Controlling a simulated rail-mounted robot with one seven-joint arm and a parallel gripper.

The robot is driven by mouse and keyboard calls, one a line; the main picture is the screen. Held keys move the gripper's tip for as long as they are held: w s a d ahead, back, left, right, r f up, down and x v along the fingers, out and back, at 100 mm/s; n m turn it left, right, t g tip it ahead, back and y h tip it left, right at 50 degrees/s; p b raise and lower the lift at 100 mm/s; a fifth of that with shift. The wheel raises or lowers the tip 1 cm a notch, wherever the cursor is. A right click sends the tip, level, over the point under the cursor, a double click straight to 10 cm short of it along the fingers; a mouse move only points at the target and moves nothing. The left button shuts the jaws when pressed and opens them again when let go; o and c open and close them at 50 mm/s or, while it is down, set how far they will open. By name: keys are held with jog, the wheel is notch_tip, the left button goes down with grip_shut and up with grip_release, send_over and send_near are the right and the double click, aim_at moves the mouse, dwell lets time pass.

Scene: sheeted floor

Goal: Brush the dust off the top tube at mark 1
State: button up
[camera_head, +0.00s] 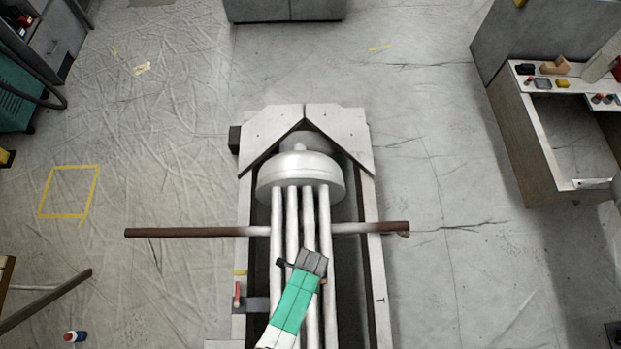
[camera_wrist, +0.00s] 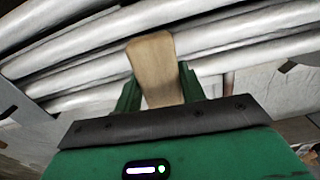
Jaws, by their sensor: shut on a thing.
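Several long pale tubes (camera_head: 309,225) run from a round white header (camera_head: 301,177) toward the bottom of the head view. They also cross the upper part of the wrist view (camera_wrist: 235,35). A small mark 1 (camera_head: 381,300) shows on the right rail of the frame. My gripper (camera_wrist: 158,84) is shut on a wooden brush handle (camera_wrist: 153,62), whose far end points at the tubes. In the head view my gripper is over the tubes, below the header. The bristles are hidden, and I cannot tell whether they touch a tube. Dust is not clearly visible.
A pale frame (camera_head: 371,260) surrounds the tubes. A brown-ended bar (camera_head: 185,232) crosses it and sticks out on both sides. A bench (camera_head: 535,130) with small items stands at the right. Wrinkled sheeted floor lies open on both sides, with a yellow taped square (camera_head: 68,192) at left.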

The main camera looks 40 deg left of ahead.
jog(key=shift+r+p, duration=1.75)
jog(key=shift+r, duration=0.4)
